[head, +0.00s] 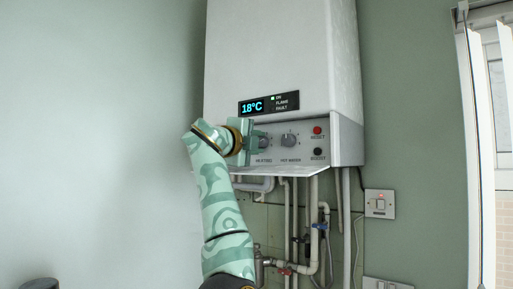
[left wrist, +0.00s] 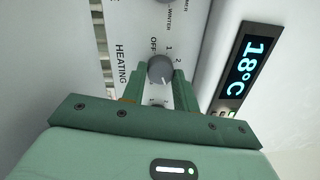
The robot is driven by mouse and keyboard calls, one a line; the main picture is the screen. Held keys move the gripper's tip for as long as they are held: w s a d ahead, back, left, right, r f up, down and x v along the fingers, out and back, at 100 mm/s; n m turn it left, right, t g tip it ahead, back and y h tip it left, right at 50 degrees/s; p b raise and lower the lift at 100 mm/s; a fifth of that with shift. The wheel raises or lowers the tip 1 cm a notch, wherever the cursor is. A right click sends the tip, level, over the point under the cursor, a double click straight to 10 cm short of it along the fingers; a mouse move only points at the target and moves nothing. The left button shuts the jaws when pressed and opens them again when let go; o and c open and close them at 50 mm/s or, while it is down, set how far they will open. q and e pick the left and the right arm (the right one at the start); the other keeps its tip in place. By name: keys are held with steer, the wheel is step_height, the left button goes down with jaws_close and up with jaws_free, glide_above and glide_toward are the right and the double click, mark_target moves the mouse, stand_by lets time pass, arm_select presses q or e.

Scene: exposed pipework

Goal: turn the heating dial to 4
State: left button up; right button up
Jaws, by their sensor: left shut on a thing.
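The heating dial (left wrist: 160,69) is a round grey knob on the boiler's front panel. In the left wrist view OFF, 1 and 2 show around it, with the word HEATING beside it; its setting is not clear to me. My left gripper (left wrist: 158,78) is shut on this dial, one finger on each side. In the head view the left gripper (head: 252,142) reaches the panel from the left and partly covers the heating dial (head: 264,142). My right gripper is not in view.
The hot water dial (head: 289,140) sits just right of the heating dial. A red reset button (head: 317,130) and black boost button (head: 318,152) are farther right. The display (head: 252,106) reads 18°C. Pipes (head: 313,220) and valves hang below the boiler (head: 280,55).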

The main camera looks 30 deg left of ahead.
arm_select(q)
steer(key=shift+w+f, duration=0.1)
steer(key=shift+f, duration=0.05)
stand_by(0.4)
steer(key=o, duration=1)
steer(key=shift+c, duration=0.2)
steer(key=s+f+b, duration=0.1)
steer(key=s+b, duration=0.5)
steer(key=s, duration=1)
steer(key=shift+s+b, duration=0.2)
steer(key=shift+b, duration=0.2)
